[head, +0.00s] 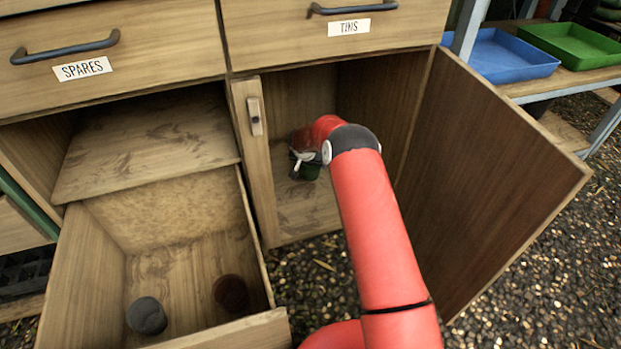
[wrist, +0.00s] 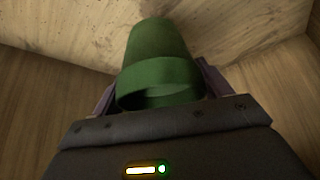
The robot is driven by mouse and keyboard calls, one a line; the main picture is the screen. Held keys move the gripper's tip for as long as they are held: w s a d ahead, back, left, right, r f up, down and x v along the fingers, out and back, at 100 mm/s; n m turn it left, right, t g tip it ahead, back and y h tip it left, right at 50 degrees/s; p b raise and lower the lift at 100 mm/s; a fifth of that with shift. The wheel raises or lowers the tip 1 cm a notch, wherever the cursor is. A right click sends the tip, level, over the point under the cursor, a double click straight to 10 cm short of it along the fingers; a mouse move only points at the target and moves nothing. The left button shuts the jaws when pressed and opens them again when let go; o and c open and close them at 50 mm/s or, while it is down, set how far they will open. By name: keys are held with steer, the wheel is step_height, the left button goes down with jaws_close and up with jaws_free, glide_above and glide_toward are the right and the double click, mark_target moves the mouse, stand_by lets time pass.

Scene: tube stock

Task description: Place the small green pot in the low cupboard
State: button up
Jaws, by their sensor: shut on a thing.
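The small green pot (wrist: 160,70) is between the fingers of my gripper (wrist: 158,98) in the wrist view, with its rim toward the camera. My gripper is shut on it. In the head view the pot (head: 308,170) shows as a dark green patch inside the low cupboard (head: 305,212), partly hidden by my gripper (head: 304,158) and arm. The cupboard stands open, its door (head: 500,190) swung out to the right. I cannot tell whether the pot touches the cupboard floor.
An open drawer (head: 215,340) at the lower left holds a grey pot (head: 147,316) and a dark reddish pot (head: 231,293). Closed drawers labelled SPARES (head: 110,45) and TINS (head: 340,20) are above. Blue (head: 505,58) and green (head: 575,45) trays sit on a shelf at right.

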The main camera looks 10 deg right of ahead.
mark_target(310, 176)
steer(key=shift+f+b, duration=0.35)
steer(key=shift+f, duration=3.15)
steer(key=shift+f, duration=0.1)
steer(key=o, duration=1)
